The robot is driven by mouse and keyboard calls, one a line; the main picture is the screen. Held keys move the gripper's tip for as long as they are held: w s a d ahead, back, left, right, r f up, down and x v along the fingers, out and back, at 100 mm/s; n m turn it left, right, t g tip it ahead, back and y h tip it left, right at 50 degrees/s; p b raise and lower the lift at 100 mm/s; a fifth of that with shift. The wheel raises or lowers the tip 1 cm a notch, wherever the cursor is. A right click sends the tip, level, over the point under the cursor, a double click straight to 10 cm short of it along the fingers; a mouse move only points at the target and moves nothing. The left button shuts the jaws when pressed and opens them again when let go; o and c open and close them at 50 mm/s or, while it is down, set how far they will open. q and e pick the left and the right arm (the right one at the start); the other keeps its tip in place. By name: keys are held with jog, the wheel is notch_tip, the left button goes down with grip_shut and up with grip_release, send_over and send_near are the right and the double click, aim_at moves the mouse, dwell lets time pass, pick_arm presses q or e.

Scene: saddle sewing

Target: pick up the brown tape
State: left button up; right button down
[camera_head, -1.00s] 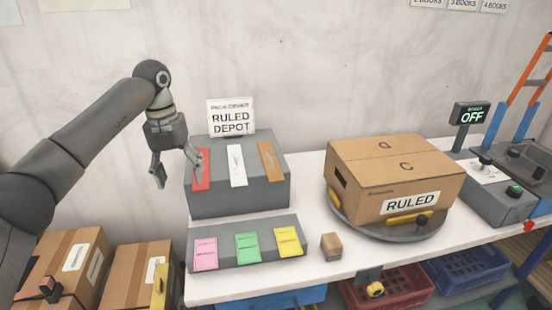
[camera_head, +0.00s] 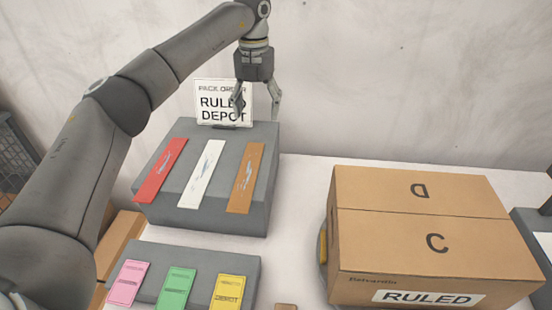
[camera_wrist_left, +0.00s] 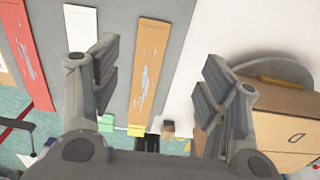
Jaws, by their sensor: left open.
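The brown tape (camera_head: 246,178) is a flat strip lying on the sloped top of a grey block, right of a white strip (camera_head: 202,174) and a red strip (camera_head: 161,170). In the left wrist view the brown tape (camera_wrist_left: 150,75) lies between my two fingers, beyond their tips. My left gripper (camera_head: 257,100) is open and empty, above and behind the brown tape in the head view, apart from it. It also shows in the left wrist view (camera_wrist_left: 160,85). My right gripper is in no view.
The grey block (camera_head: 190,215) stands on a white table. A sign (camera_head: 222,103) is behind it. Pink, green and yellow cards (camera_head: 226,292) lie on a lower block in front. A large cardboard box (camera_head: 430,235) marked RULED stands at right.

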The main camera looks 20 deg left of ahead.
pick_arm(q)
send_over(254, 149)
jog(key=f, duration=0.4)
jog(key=shift+s+d+f+p, duration=0.2)
jog(key=shift+s+p, duration=0.1)
jog(key=shift+s, duration=0.1)
jog(key=shift+w+f, duration=0.15)
jog(key=shift+f, duration=0.15)
notch_tip(254, 149, down, 4)
jog(key=shift+w+a+f+p, duration=0.1)
jog(key=shift+a+f+p, duration=0.05)
jog(key=shift+p, duration=0.6)
jog(key=shift+f, duration=0.75)
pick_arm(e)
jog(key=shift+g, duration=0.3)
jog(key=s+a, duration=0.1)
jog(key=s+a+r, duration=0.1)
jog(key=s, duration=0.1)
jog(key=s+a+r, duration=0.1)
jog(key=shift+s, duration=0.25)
